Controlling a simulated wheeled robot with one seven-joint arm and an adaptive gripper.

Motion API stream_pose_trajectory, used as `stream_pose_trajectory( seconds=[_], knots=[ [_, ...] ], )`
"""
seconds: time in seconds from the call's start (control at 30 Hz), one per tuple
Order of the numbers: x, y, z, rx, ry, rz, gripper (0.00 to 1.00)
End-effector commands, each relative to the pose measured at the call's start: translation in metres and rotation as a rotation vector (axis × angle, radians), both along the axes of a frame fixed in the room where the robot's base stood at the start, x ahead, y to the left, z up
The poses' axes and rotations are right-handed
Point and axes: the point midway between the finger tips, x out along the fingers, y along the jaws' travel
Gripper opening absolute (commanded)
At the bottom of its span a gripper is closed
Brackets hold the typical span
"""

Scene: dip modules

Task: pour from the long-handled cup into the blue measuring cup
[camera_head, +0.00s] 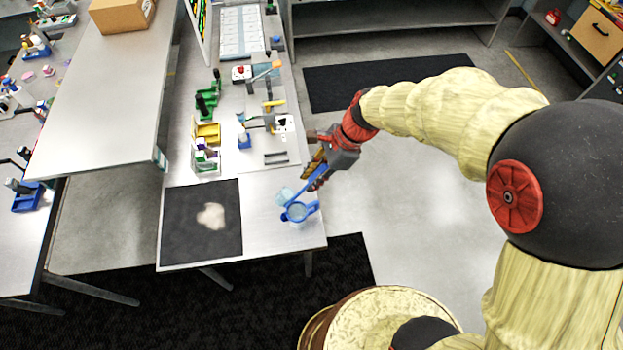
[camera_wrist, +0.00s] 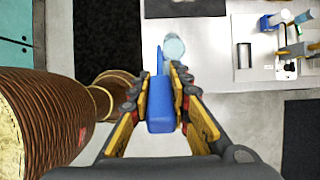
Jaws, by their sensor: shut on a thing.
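My gripper (camera_head: 318,171) is shut on the blue handle of the long-handled cup (camera_head: 283,196), near the table's right front corner. In the wrist view the thick handle (camera_wrist: 160,106) lies between my two fingers (camera_wrist: 161,92), and a pale, see-through cup (camera_wrist: 174,48) shows beyond it. The blue measuring cup (camera_head: 299,213) stands on the table with its round opening up and its handle to the right. The held cup's pale bowl is beside and partly above it in the head view. I cannot tell its exact tilt or whether anything is flowing.
A dark mat (camera_head: 181,224) with a pale patch (camera_head: 211,216) lies left of the cups. The table's right edge is close to the cups.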

Motion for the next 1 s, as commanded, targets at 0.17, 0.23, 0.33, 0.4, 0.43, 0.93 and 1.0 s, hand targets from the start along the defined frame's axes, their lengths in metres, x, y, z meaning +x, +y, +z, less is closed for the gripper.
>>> stream_pose_trajectory(
  seconds=[0.17,0.23,0.33,0.4,0.43,0.93,1.0],
  knots=[
    [0.001,-0.003,-0.005,0.020,0.003,-0.002,0.00],
    [0.001,-0.004,-0.007,0.027,0.004,-0.001,0.00],
    [0.002,-0.005,-0.009,0.039,0.005,-0.002,0.00],
    [0.002,-0.005,-0.010,0.047,0.006,-0.002,0.00],
    [0.002,-0.006,-0.011,0.050,0.008,-0.001,0.00],
    [0.004,-0.013,-0.022,0.105,0.021,-0.002,0.00],
    [0.004,-0.014,-0.023,0.113,0.023,-0.001,0.00]
  ],
)
